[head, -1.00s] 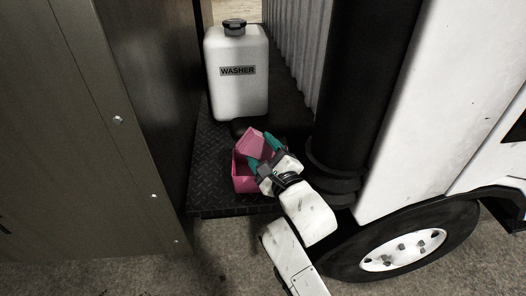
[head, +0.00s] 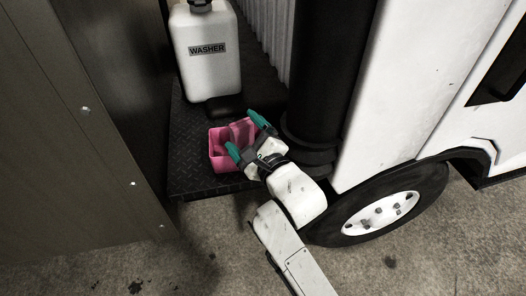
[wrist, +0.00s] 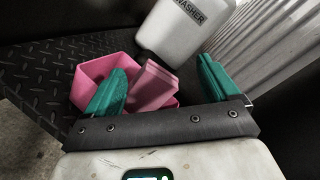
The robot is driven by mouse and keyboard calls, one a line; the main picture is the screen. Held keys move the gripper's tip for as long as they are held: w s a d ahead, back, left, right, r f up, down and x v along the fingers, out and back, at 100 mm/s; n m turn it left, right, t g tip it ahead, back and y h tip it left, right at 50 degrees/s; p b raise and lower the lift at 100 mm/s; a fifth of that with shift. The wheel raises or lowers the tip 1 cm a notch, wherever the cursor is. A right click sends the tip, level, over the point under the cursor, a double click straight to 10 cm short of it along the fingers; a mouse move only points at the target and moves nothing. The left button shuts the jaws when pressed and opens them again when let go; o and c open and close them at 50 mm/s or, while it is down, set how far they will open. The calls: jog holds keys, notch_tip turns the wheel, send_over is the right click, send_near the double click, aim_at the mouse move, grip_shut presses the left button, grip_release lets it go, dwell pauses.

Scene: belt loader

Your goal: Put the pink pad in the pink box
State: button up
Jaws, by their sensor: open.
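The pink box (head: 216,153) stands on the dark tread plate in the head view, and its pink wall also shows at the left in the wrist view (wrist: 92,72). The pink pad (head: 239,130) is tilted within the box's opening, its upper part standing above the rim; it shows in the wrist view (wrist: 152,84). My gripper (head: 243,134) is open over the box. Its teal fingers lie on either side of the pad with gaps visible in the wrist view (wrist: 163,72). The pad's lower end is partly hidden.
A white washer jug (head: 207,55) stands behind the box on the tread plate (head: 190,125). A black column (head: 330,75) is close on the right, a brown panel (head: 80,120) on the left. A wheel (head: 385,210) is at lower right.

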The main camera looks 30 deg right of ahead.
jog(key=s, duration=0.9)
jog(key=shift+b, duration=0.35)
jog(key=shift+d, duration=0.1)
jog(key=s+d+f+n+g, duration=0.1)
jog(key=s+f+n+g, duration=0.4)
jog(key=f+n, duration=0.25)
jog(key=s+d+f+n+g, duration=0.1)
jog(key=s+f+n+g, duration=0.4)
jog(key=f, duration=0.4)
jog(key=s+d+f+n+g, duration=0.1)
jog(key=s+f+n+g, duration=0.2)
jog(key=s+n, duration=0.3)
jog(key=s+d+f+n+g, duration=0.2)
jog(key=s+f+n+g, duration=0.2)
jog(key=s+n, duration=0.3)
jog(key=s, duration=0.2)
jog(key=shift+s+d+f+h, duration=0.3)
